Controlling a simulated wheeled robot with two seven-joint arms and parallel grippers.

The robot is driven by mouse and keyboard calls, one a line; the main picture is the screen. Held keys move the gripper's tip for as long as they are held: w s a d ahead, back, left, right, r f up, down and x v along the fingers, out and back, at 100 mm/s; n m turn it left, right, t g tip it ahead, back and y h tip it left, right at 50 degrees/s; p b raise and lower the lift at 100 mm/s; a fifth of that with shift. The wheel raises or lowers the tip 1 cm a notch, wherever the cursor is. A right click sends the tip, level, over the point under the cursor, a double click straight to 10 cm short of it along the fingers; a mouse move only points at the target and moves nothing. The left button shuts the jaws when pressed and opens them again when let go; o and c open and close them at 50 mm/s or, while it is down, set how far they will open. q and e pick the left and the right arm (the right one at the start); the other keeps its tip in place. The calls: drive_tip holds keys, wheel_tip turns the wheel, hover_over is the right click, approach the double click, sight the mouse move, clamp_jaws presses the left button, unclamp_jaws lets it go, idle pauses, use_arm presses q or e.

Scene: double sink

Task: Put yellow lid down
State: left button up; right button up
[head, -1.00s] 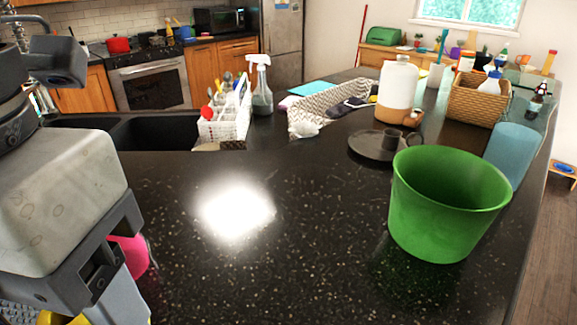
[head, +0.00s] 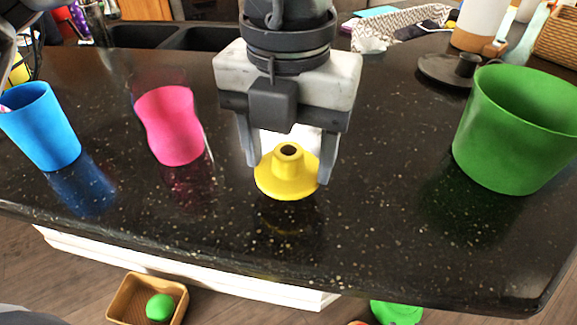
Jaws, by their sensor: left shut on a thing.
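The yellow lid (head: 287,185) is a round cone-like cap with a knob and a dark hole on top. It is upright over the black speckled counter (head: 350,245), in the middle of the head view. My left gripper (head: 289,172) points down and is shut on the lid, with one finger on each side of it. The lid is at or just above the counter; I cannot tell whether it touches. My right gripper is not in view.
A pink cup (head: 172,125) and a blue cup (head: 42,127) stand to the left. A large green bucket (head: 515,135) stands to the right. Behind are a dark plate (head: 440,72) and the sink (head: 200,40). The counter's front edge is close; below it a brown box (head: 125,300) sits on the floor.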

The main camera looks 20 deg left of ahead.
sight(288, 172)
use_arm(q)
drive_tip(key=shift+f+b, duration=0.65)
drive_tip(key=shift+f, duration=0.9)
drive_tip(key=o, duration=0.9)
drive_tip(key=shift+r, duration=0.1)
drive_tip(key=shift+o, duration=0.2)
wheel_tip(288, 172, up, 12)
drive_tip(key=shift+r, duration=0.2)
